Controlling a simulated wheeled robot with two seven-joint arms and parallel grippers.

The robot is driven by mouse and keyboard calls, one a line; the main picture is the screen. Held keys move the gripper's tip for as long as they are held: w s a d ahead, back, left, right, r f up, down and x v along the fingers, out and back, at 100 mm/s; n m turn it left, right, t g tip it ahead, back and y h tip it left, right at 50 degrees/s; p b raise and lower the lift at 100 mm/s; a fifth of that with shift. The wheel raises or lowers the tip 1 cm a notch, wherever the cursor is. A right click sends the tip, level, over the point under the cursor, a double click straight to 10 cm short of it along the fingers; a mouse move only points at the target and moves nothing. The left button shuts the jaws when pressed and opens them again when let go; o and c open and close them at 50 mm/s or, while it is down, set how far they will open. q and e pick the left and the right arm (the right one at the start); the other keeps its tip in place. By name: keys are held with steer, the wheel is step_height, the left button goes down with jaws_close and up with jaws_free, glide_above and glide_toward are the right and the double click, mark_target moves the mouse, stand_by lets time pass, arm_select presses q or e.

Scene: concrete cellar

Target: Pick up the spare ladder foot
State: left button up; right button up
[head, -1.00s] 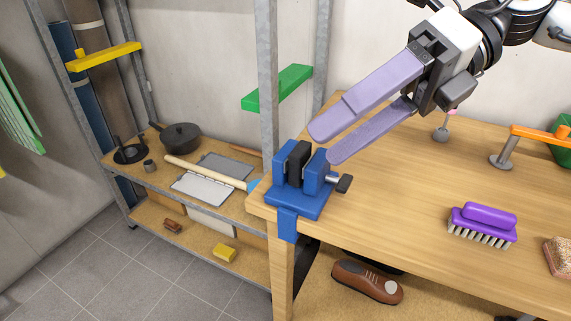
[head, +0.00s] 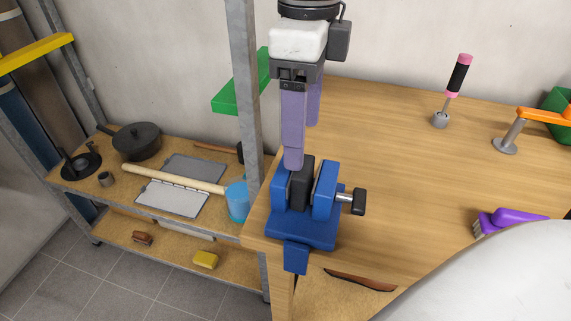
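A black block (head: 301,188), which looks like the spare ladder foot, stands upright between the jaws of a blue vise (head: 300,232) on the near left corner of the wooden bench. My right gripper (head: 303,148) has two long lilac fingers pointing down above the vise. The fingers are apart, one nearer and one farther back, with nothing seen between them. The near fingertip overlaps the top of the vise's left jaw in the picture, beside the block; whether it touches is unclear. My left gripper is not in view.
A grey steel shelf post (head: 247,100) stands close left of the gripper. The vise's handle (head: 358,201) sticks out right. A purple brush (head: 512,219), a pink-and-black-handled tool (head: 457,78) and an orange-topped clamp (head: 507,138) are on the bench. The bench middle is clear.

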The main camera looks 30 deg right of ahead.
mark_target(303, 174)
steer(key=f, duration=0.1)
steer(key=s+f, duration=0.1)
steer(key=f, duration=0.1)
steer(key=shift+f, duration=0.15)
steer(key=shift+w+f, duration=0.1)
steer(key=shift+f, duration=2.65)
steer(key=c, duration=1.2)
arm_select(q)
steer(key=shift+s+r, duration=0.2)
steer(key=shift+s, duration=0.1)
arm_select(e)
steer(key=shift+r, duration=0.1)
